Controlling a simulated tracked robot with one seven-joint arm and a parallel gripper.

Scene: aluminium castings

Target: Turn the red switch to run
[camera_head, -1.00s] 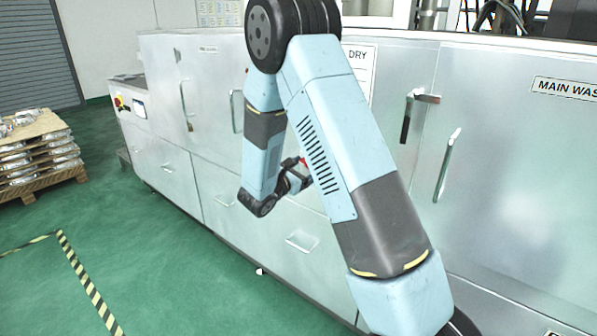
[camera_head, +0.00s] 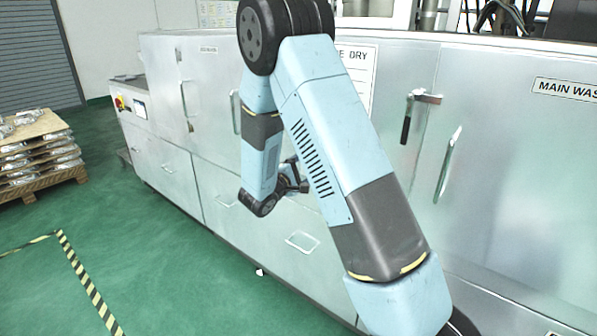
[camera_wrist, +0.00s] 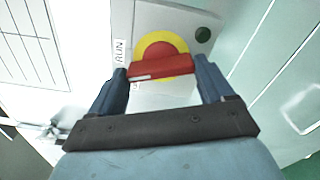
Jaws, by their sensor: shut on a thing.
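The red switch handle (camera_wrist: 162,66) lies across a round yellow plate (camera_wrist: 158,46) on a pale panel in the wrist view. It is nearly level, with a white mark towards its left end. A RUN label (camera_wrist: 119,52) is left of the plate; part of another label shows below the handle. My gripper (camera_wrist: 162,74) is shut on the handle, one finger at each end. In the head view, my arm hides the switch and the fingertips.
A dark green round button (camera_wrist: 203,34) is right of the plate, near my right finger. The metal washer cabinet (camera_head: 200,115) has projecting door handles (camera_head: 410,115). A pallet (camera_head: 45,150) stands at the left. The green floor (camera_head: 150,270) in front is clear.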

